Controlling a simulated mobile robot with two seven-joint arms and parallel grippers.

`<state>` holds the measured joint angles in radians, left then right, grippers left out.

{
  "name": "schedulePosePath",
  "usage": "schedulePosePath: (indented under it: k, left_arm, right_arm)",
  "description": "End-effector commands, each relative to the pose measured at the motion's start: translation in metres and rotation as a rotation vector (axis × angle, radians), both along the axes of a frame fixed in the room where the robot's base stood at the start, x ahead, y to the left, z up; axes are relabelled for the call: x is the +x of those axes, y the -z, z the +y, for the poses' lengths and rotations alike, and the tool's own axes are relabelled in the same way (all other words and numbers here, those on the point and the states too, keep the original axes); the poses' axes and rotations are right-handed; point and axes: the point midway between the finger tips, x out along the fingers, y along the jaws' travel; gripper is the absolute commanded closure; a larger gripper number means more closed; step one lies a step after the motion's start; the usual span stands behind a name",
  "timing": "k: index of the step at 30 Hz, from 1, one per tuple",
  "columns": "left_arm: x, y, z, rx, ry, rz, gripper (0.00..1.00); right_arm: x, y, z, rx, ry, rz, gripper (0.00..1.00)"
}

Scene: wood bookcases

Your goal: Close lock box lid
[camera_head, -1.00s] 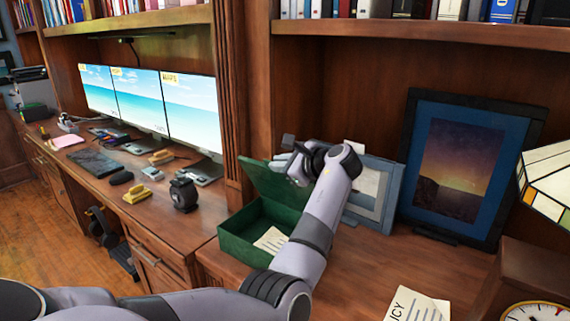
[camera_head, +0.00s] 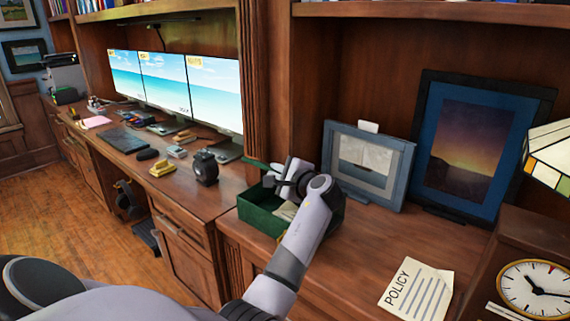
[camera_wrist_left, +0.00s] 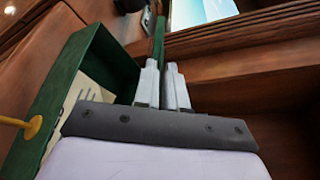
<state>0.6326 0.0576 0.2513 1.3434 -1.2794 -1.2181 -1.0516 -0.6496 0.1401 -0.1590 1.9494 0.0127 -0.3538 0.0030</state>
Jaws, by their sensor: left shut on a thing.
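The green lock box (camera_head: 262,219) stands on the wooden desk with a paper inside. Its green lid (camera_head: 256,164) is raised at the back, mostly hidden behind my left gripper (camera_head: 285,180). In the left wrist view, the two pale fingers of the left gripper (camera_wrist_left: 165,78) are shut on the lid, which shows edge-on as a thin green strip (camera_wrist_left: 159,38). The open box (camera_wrist_left: 62,90) lies to the left there, with the paper (camera_wrist_left: 95,88) in it. My right gripper is in neither view.
Framed pictures (camera_head: 366,165) (camera_head: 465,150) lean behind the box to the right. A policy sheet (camera_head: 417,290) and a clock (camera_head: 535,288) are at the front right.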

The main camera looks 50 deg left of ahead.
Motion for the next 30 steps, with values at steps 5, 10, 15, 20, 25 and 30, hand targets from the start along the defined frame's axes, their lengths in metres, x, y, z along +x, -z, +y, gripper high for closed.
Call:
schedulePosePath:
  k: [5, 10, 15, 20, 25, 30]
  left_arm:
    - [-0.018, 0.038, -0.002, 0.023, 0.001, -0.151, 1.00]
    - [-0.028, 0.062, -0.003, 0.038, 0.001, -0.272, 1.00]
    - [-0.034, 0.078, -0.004, 0.041, 0.000, -0.313, 1.00]
    - [-0.036, 0.088, -0.004, 0.040, -0.001, -0.310, 1.00]
    - [-0.037, 0.092, -0.004, 0.039, -0.001, -0.310, 1.00]
    - [-0.037, 0.093, -0.004, 0.039, -0.002, -0.309, 1.00]
  right_arm:
    - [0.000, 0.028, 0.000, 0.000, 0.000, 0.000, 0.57]
    - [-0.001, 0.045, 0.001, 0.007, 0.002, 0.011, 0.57]
    - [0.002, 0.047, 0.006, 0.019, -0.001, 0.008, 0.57]
    - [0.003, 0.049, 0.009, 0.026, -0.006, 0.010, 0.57]
    - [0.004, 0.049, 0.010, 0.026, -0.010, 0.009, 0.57]
    - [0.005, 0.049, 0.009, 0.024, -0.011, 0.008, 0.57]
